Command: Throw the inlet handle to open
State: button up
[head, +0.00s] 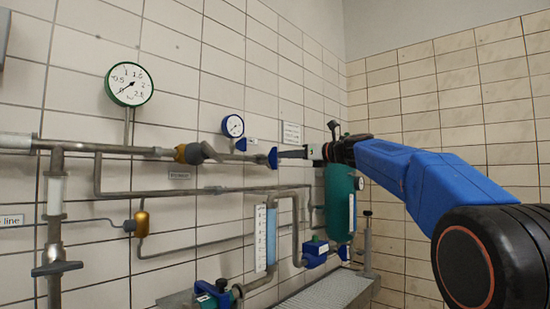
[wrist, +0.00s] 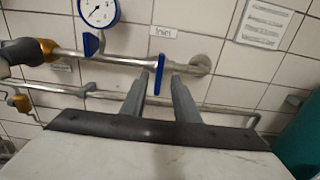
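The inlet handle (wrist: 158,72) is a narrow blue lever on the grey pipe, below a small label that reads "Inlet" (wrist: 163,32). It stands crosswise to the pipe. In the head view the handle (head: 273,158) shows just left of my gripper's tips. My gripper (wrist: 159,76) is open, with one finger on each side of the handle in the wrist view. Small gaps show between the handle and both fingers, so no grip is visible. I cannot tell how deep the handle sits between the fingers. In the head view my gripper (head: 285,154) reaches in from the right.
Another blue handle (wrist: 91,44) sits left on the same pipe, under a blue-rimmed gauge (wrist: 98,10). A green-rimmed gauge (head: 129,84) is further left. A green tank (head: 340,200) stands below my gripper. A lower pipe (head: 215,190) runs along the tiled wall.

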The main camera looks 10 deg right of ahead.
aim_at(275, 156)
jog(key=x, duration=0.7)
grip_shut()
